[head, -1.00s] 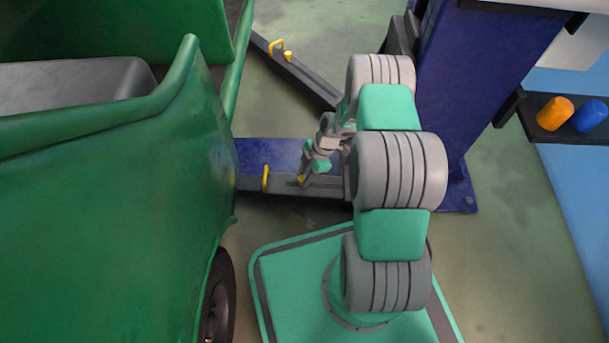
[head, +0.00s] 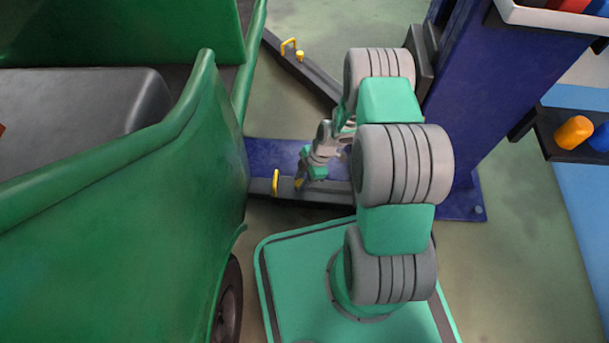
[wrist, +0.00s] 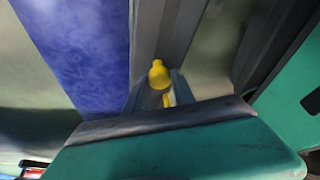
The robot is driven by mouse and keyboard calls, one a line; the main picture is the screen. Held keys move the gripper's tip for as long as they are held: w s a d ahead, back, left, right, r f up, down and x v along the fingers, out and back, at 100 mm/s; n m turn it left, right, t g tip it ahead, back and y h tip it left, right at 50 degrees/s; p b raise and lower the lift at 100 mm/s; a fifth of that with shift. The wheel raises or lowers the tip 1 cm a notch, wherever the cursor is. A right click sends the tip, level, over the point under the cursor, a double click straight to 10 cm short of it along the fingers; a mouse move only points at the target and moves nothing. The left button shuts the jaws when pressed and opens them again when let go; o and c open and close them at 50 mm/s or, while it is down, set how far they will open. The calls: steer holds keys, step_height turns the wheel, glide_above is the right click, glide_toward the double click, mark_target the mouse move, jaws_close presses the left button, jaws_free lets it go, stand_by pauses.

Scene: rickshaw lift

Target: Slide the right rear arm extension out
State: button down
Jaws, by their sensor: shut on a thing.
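The rear lift arm is a dark bar (head: 326,196) low beside the blue floor plate, running left toward the green vehicle. A yellow loop handle (head: 275,182) stands upright on it. My gripper (head: 299,183) is just right of this handle, low over the bar, with a small gap between them. In the wrist view a yellow knob (wrist: 159,75) sits between my fingertips, and my gripper is shut on it. The fingers are partly hidden behind my wrist housing. The bar's left end is hidden by the vehicle.
The green vehicle (head: 130,200) fills the left side, its wheel (head: 229,300) close to my base. The blue lift column (head: 470,100) stands right of my arm. Another dark lift arm (head: 305,75) with yellow fittings lies behind. A shelf (head: 570,150) with coloured items is at right.

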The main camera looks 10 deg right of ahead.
steer(key=c, duration=1.1)
jaws_free()
steer(key=shift+w+a, duration=0.1)
steer(key=shift+a, duration=0.2)
steer(key=shift+d, duration=0.1)
steer(key=shift+r, duration=0.1)
steer(key=p+v, duration=0.3)
steer(key=v, duration=0.4)
steer(key=shift+d+r+p, duration=0.2)
steer(key=shift+r+p, duration=0.1)
